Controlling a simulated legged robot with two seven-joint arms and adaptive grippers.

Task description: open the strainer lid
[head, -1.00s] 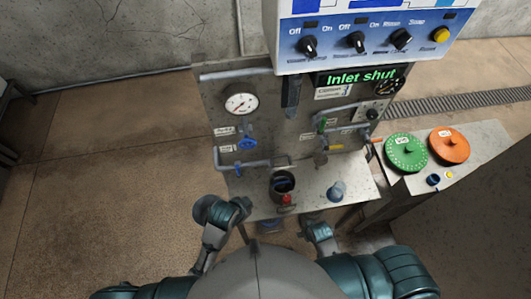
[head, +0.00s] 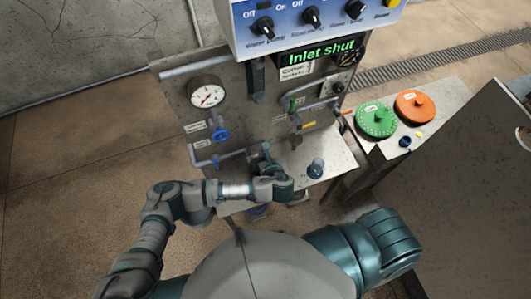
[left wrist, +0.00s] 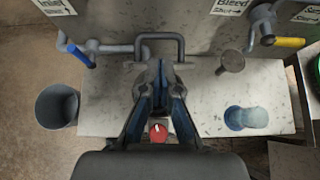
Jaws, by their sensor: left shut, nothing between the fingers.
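The strainer pot on the steel shelf is mostly hidden behind my left gripper (head: 266,158) in the head view. In the left wrist view a red knob with a white mark (left wrist: 158,132) shows between the lower parts of my fingers. A grey U-shaped bar handle (left wrist: 160,38) stands just past my fingertips (left wrist: 160,68); whether it belongs to the lid, and whether the fingers touch it, I cannot tell. My left gripper is shut and empty. The lid's own surface is hidden beneath the gripper. My right gripper is out of the head view.
A blue-grey cup-like fitting (head: 316,169) stands on the shelf (head: 335,162) at the right. A blue-handled valve (head: 220,134) and pipes line the panel behind. A grey bucket (left wrist: 60,106) is left of the shelf. Green (head: 376,119) and orange (head: 415,105) discs lie on a side table.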

